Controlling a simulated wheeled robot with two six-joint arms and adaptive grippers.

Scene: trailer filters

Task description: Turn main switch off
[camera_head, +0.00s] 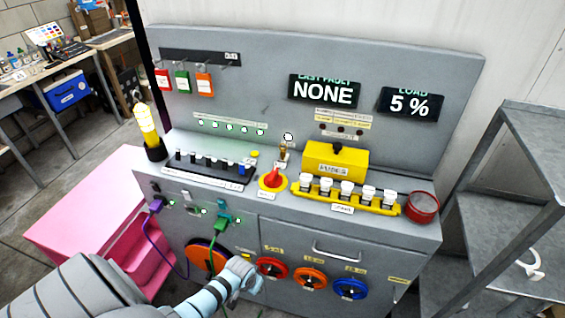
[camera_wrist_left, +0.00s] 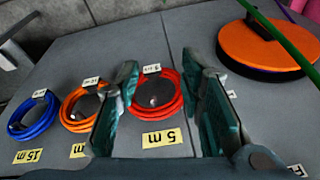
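My left gripper (camera_head: 246,276) is in front of the console's front face, below the knob and beside the orange disc (camera_head: 203,255). In the left wrist view its two fingers are apart (camera_wrist_left: 165,75), with nothing between them. A red cable coil (camera_wrist_left: 157,95) lies beyond the fingers. The knob is not visible in the left wrist view. My right gripper is in neither view.
Purple and green cables (camera_head: 219,230) hang from the front sockets near my left arm. A yellow fuse box (camera_head: 336,160) and a yellow strip with white fuses (camera_head: 346,194) stand right of the knob. A yellow lamp (camera_head: 147,125) is at the left, a metal shelf (camera_head: 510,215) at the right.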

